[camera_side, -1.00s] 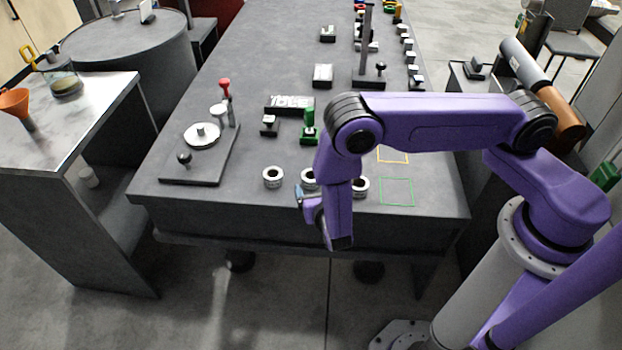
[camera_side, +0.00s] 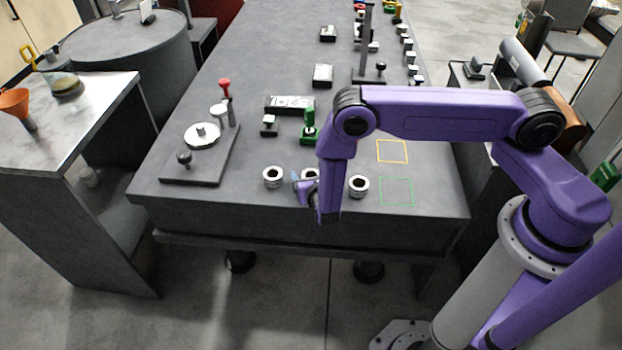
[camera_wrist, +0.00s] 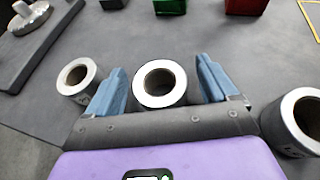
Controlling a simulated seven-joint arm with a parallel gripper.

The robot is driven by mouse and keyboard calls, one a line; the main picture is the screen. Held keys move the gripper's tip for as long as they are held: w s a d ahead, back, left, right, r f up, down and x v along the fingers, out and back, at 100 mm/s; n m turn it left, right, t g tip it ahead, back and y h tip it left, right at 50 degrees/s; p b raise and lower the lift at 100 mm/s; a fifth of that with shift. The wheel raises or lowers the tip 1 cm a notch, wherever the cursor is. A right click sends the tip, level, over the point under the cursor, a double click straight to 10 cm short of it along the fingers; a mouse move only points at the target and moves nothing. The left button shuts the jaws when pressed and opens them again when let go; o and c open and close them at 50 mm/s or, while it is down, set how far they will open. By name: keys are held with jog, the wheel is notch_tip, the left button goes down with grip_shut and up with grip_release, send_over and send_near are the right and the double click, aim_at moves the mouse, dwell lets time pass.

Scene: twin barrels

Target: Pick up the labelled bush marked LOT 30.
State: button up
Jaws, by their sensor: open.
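Three silvery ring-shaped bushes stand in a row near the front edge of the table. In the side view the left bush (camera_side: 272,177) and the right bush (camera_side: 358,186) are clear, and the middle bush (camera_side: 309,174) is partly hidden by my gripper. In the wrist view the middle bush (camera_wrist: 161,84) sits between the two blue fingers of my open gripper (camera_wrist: 163,88), with gaps on both sides. The left bush (camera_wrist: 76,78) is outside the left finger, and the right bush (camera_wrist: 297,118) is at the right edge. No LOT number is readable.
A dark plate with a disc and knobs (camera_side: 203,157) lies to the left. A green-handled tool (camera_side: 309,128) and a black block (camera_side: 290,104) stand behind the bushes. A green square outline (camera_side: 397,192) and a yellow one (camera_side: 392,151) mark bare table to the right.

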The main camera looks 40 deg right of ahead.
jog(key=c, duration=1.3)
jog(key=shift+c, duration=0.2)
jog(key=shift+r, duration=0.2)
